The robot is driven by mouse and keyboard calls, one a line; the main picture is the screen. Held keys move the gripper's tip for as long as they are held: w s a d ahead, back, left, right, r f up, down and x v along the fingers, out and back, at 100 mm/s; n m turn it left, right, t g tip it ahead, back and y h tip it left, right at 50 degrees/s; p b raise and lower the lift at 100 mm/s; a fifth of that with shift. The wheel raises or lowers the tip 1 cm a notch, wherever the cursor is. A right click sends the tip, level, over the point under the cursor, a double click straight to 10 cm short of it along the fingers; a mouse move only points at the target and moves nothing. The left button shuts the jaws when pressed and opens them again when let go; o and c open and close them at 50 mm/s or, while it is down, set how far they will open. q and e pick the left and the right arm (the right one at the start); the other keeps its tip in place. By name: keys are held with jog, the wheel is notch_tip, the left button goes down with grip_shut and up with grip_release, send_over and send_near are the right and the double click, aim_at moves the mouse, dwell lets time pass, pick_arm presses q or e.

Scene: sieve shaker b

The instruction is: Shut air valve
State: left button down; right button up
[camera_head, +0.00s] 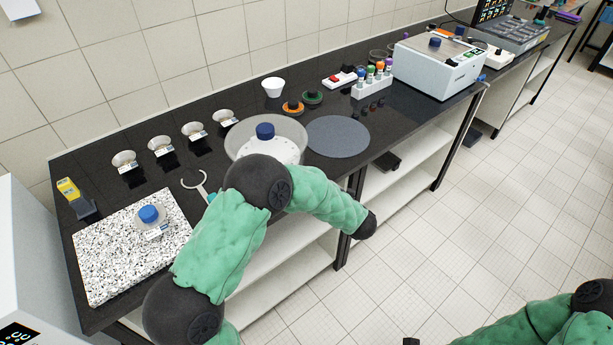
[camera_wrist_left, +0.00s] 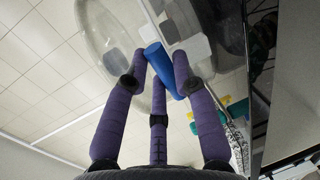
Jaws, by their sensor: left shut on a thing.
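My left gripper (camera_wrist_left: 165,75) shows in the left wrist view, with its purple fingers closed around a blue, rod-like piece (camera_wrist_left: 157,62). I cannot tell for sure whether this piece is the air valve's handle. A clear, round-edged thing (camera_wrist_left: 98,35) and a pale block (camera_wrist_left: 196,46) lie just beyond it. In the head view my green left arm reaches over the bench's front edge and its gripper is hidden. Nothing there can be clearly made out as the valve.
The black bench (camera_head: 101,160) holds a clear bowl (camera_head: 234,139) with a blue-knobbed lid, a grey round mat (camera_head: 338,136), a speckled slab (camera_head: 105,266) and several small dishes. A bottle rack (camera_head: 371,88) and a white machine (camera_head: 440,68) stand farther right.

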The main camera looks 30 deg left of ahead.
pick_arm(q)
jog(key=shift+f, duration=0.15)
dwell(0.3)
jog(key=c, duration=1)
grip_release()
jog(key=v, duration=1.2)
jog(key=shift+w, duration=0.1)
